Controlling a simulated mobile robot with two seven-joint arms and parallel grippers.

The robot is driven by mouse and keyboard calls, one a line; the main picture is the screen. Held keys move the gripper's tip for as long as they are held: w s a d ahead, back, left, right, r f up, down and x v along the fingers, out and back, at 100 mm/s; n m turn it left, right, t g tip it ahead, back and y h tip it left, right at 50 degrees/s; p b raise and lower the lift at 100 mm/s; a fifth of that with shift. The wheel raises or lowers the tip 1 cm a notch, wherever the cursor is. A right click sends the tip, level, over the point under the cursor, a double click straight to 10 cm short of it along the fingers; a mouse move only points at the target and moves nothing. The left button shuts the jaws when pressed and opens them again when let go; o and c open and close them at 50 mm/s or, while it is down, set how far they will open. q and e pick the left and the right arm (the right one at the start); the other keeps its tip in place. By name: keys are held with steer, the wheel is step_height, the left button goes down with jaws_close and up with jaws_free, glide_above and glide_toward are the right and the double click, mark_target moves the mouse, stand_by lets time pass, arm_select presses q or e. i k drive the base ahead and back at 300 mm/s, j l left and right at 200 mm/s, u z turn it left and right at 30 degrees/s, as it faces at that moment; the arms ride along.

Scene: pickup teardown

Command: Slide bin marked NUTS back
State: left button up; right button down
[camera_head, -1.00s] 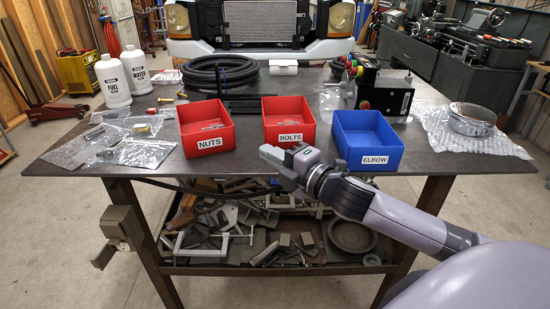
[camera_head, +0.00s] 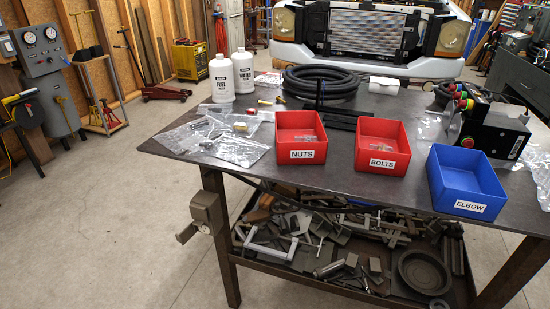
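The red bin marked NUTS (camera_head: 301,155) stands on the dark table near its front edge, with small metal parts inside. Its white label faces me. The red bin marked BOLTS (camera_head: 381,162) stands to its right, apart from it, also with small parts inside. The blue bin marked ELBOW (camera_head: 464,204) stands further right and looks empty. Neither of my grippers shows in the head view now.
Behind the NUTS bin lie a dark flat holder (camera_head: 330,118) and a coiled black hose (camera_head: 320,80). Clear plastic bags (camera_head: 225,144) lie to its left. Two white bottles (camera_head: 221,78) stand at the back left. A black device (camera_head: 492,130) stands at the right.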

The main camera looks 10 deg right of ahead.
mark_target(288, 124)
steer(key=i+j+z, duration=0.1)
steer(key=z, duration=0.35)
steer(key=j+z, duration=0.15)
steer(key=z, duration=0.3)
steer(key=i+j+z, duration=0.1)
steer(key=j+z, duration=0.45)
steer(key=j, duration=0.2)
steer(key=j+z, duration=0.3)
steer(key=j, duration=1.3)
